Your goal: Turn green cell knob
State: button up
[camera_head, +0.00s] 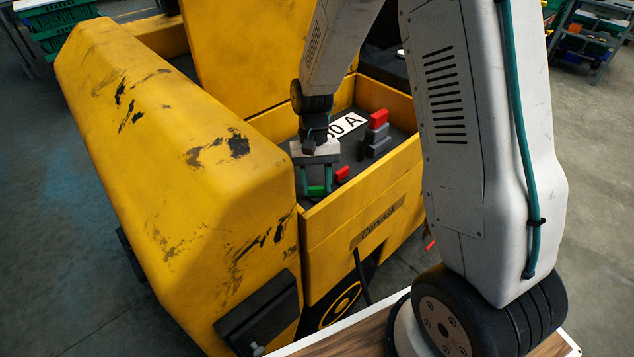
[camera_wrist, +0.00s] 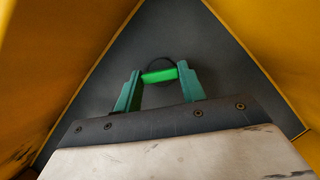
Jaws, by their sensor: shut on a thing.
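The green knob (camera_head: 316,190) lies low in the dark panel of the yellow machine, in its near left corner. It also shows in the wrist view as a bright green bar (camera_wrist: 160,75) on a dark round base. My gripper (camera_head: 317,183) reaches down into the recess, its two green fingers on either side of the knob. In the wrist view my gripper (camera_wrist: 160,78) has a fingertip at each end of the bar and is shut on it. The bar lies roughly level across that picture.
Beside the green knob is a small red knob (camera_head: 342,174). Further right stands a red-topped grey switch (camera_head: 377,125) near a white label (camera_head: 347,126). Yellow walls (camera_wrist: 255,60) enclose the recess closely around my gripper.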

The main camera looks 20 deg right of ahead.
jog(key=n+h, duration=0.1)
jog(key=n, duration=0.2)
jog(key=n+h, duration=0.1)
jog(key=n, duration=0.3)
jog(key=shift+a+h, duration=0.15)
jog(key=shift+h, duration=0.25)
dwell(0.3)
jog(key=o, duration=1)
jog(key=shift+r, duration=0.1)
jog(key=v, duration=0.7)
jog(key=shift+w+a+r, duration=0.1)
jog(key=shift+r, duration=0.2)
